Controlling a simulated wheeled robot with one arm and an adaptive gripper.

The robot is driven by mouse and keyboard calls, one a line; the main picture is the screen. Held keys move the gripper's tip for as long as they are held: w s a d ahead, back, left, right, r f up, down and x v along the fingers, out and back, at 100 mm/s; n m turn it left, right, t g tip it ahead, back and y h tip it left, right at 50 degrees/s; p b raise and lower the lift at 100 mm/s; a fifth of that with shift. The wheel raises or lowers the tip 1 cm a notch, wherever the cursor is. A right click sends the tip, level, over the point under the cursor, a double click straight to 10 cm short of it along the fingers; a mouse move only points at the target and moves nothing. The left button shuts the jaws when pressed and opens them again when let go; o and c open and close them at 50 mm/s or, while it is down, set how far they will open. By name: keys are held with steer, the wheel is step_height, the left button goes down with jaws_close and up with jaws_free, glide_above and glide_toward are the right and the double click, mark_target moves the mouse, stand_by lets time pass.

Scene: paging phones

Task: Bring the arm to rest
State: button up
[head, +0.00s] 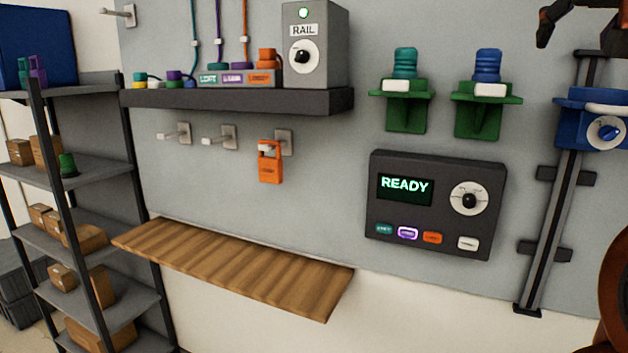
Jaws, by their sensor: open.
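My gripper (548,24) shows at the top right corner, dark and partly cut off by the picture's edge. It is open, and I see nothing between its fingers. It is up by the wall panel, above the blue unit (590,118) on the vertical rail (563,200), apart from the green brackets to its left. A rust-brown link of my arm (614,290) shows at the lower right edge. The rest of the arm is out of view.
A dark panel (435,205) reads READY. Two green brackets (404,106) (488,112) hold teal and blue cylinders. An orange tag (270,165) hangs on a hook. A grey RAIL box (318,70) stands on a shelf (235,101). The slatted wooden ledge (235,265) is empty.

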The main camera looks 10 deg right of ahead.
steer(key=w+a+f+n+g+y, duration=0.2)
steer(key=a+f, duration=0.3)
steer(key=f, duration=0.4)
steer(key=w+a+f+n+g+y, duration=0.1)
steer(key=w+a+f+n, duration=0.1)
steer(key=a+f, duration=0.5)
steer(key=w+a+f+n+g+y, duration=0.2)
steer(key=f, duration=0.9)
steer(key=s+a+f+g, duration=0.2)
steer(key=s+a+f, duration=0.1)
steer(key=s+f, duration=0.4)
steer(key=s+a+f+g+y, duration=0.1)
steer(key=s+a+f+g, duration=0.1)
steer(key=s+a+f, duration=0.2)
steer(key=s+a+f+n+g+y, duration=0.1)
steer(key=s+a+f, duration=0.3)
steer(key=s+f, duration=0.6)
step_height(320, 180, down, 8)
steer(key=shift+a+f+g, duration=0.15)
steer(key=shift+g, duration=0.55)
